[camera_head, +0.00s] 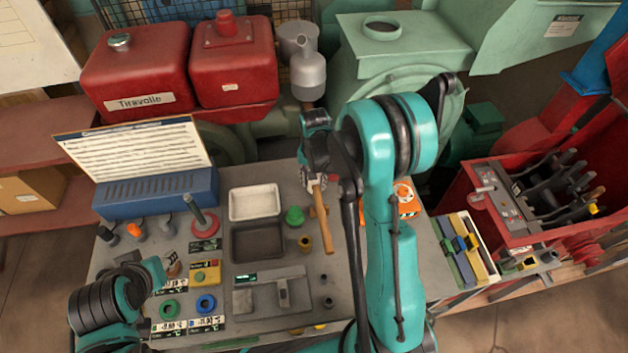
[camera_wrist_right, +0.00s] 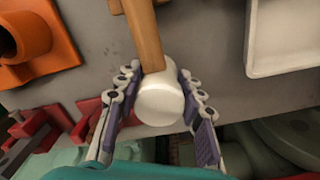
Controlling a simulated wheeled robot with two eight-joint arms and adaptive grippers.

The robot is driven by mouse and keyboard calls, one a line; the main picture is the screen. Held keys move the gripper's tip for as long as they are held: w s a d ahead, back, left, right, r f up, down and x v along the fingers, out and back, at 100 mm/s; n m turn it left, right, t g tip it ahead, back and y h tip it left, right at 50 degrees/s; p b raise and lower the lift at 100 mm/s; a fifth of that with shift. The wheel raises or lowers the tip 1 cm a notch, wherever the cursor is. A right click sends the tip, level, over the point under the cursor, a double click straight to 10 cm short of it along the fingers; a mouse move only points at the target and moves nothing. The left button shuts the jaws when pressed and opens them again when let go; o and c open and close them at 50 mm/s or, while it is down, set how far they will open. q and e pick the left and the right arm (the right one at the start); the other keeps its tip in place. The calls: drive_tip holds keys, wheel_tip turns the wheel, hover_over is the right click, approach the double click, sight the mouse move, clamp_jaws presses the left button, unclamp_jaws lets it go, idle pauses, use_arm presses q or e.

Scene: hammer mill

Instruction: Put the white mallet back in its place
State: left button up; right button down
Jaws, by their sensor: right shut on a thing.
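The white mallet shows in the right wrist view, with its white head (camera_wrist_right: 160,103) between the fingers of my right gripper (camera_wrist_right: 160,82). Its wooden handle (camera_wrist_right: 143,35) points away from the gripper. In the head view my right gripper (camera_head: 318,180) is over the back of the workbench, shut on the mallet's head. The handle (camera_head: 322,222) slants down toward the bench's front, and the head is mostly hidden by the fingers. My left gripper (camera_head: 168,268) is low at the left of the bench, and its fingers are too unclear to judge.
The grey workbench (camera_head: 345,275) carries a white tray (camera_head: 233,214), a dark tray (camera_head: 236,254) and a grey plate with a recess (camera_head: 245,302). An orange holder (camera_head: 408,203) stands behind my right arm, partly hidden. A red lever rack (camera_head: 470,190) is at right. Red tanks (camera_head: 135,72) stand behind.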

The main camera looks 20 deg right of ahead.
drive_tip(key=shift+f+b, duration=0.8)
drive_tip(key=shift+f, duration=0.25)
drive_tip(key=c, duration=0.9)
unclamp_jaws()
drive_tip(key=shift+r, duration=0.1)
drive_tip(key=shift+r, duration=0.1)
wheel_tip(320, 180, up, 12)
drive_tip(key=shift+f, duration=0.1)
wheel_tip(320, 180, up, 17)
drive_tip(key=p, duration=1.3)
